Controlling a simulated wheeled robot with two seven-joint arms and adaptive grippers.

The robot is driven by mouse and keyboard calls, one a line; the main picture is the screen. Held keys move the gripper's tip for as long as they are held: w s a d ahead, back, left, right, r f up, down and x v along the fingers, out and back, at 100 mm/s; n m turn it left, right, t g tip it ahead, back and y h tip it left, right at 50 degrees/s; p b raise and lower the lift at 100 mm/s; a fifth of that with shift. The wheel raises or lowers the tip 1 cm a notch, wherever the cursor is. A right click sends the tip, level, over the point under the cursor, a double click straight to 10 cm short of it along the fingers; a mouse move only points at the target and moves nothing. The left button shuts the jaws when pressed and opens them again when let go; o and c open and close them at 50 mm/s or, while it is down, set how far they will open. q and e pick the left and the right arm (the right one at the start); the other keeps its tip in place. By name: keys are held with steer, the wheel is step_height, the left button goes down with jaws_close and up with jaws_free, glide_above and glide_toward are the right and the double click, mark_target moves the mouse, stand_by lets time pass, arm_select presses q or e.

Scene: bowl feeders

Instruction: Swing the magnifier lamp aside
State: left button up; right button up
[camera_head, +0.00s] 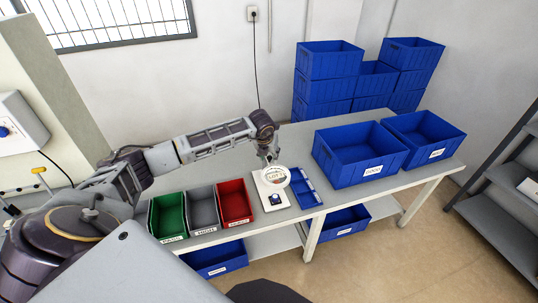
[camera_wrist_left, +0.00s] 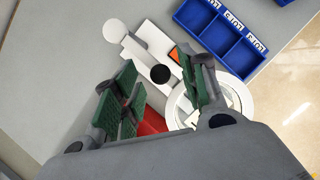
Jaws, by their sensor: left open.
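The magnifier lamp (camera_head: 275,175) has a white round ring head and stands over a white plate (camera_head: 272,201) on the bench. In the left wrist view its ring (camera_wrist_left: 246,98) is partly hidden behind my right-hand finger. A white arm with a black knob (camera_wrist_left: 160,74) shows there too. My left gripper (camera_head: 268,158) is open, just above and behind the lamp head in the head view. In the wrist view its green-padded fingers (camera_wrist_left: 165,68) stand apart, with the knob seen between them. Contact cannot be told. My right gripper is not in view.
Green (camera_head: 168,215), grey (camera_head: 203,208) and red (camera_head: 235,202) bins stand left of the lamp. A blue divided tray (camera_head: 306,188) lies close on its right. Large blue crates (camera_head: 360,175) fill the bench's right end. Bare bench top (camera_head: 290,141) shows behind the lamp.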

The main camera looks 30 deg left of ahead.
arm_select(q)
steer(key=shift+f, duration=0.1)
steer(key=shift+c, duration=0.3)
jaws_close()
